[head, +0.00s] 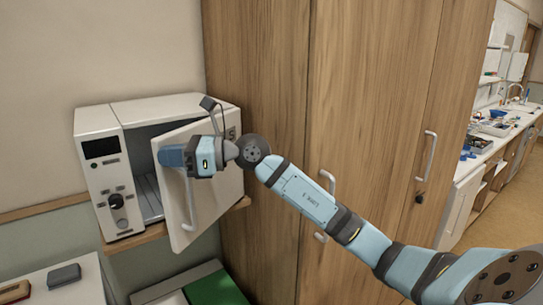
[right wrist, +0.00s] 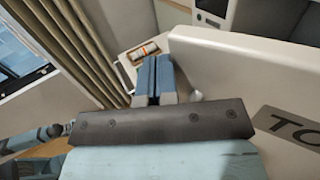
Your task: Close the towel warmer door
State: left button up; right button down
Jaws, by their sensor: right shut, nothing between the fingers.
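The towel warmer (head: 100,121) is a white box on a wooden shelf at the left of the head view. Its white door (head: 207,205) stands partly open, with the dark interior showing at its left. The door has a light vertical handle (head: 189,203) and a dark label near its upper right. My right gripper (head: 170,157) is shut and empty at the upper part of the door's outer side, fingers pointing left. In the right wrist view its fingers (right wrist: 154,80) lie beside the door (right wrist: 245,75); contact is unclear. My left gripper is not in view.
Tall wooden cupboards (head: 350,85) with handles stand right of the warmer. A white surface with a grey box (head: 64,276) is at the lower left, and a green-topped item (head: 215,290) lies below the warmer. A counter with a sink is far right.

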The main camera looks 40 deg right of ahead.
jog(key=w+a+b, duration=0.1)
jog(key=w+a, duration=0.1)
jog(key=w, duration=0.9)
jog(key=shift+w+a, duration=0.3)
jog(key=shift+a, duration=0.05)
jog(key=shift+s+d+f+b, duration=0.1)
jog(key=shift+s+f+b, duration=0.05)
jog(key=shift+b, duration=0.15)
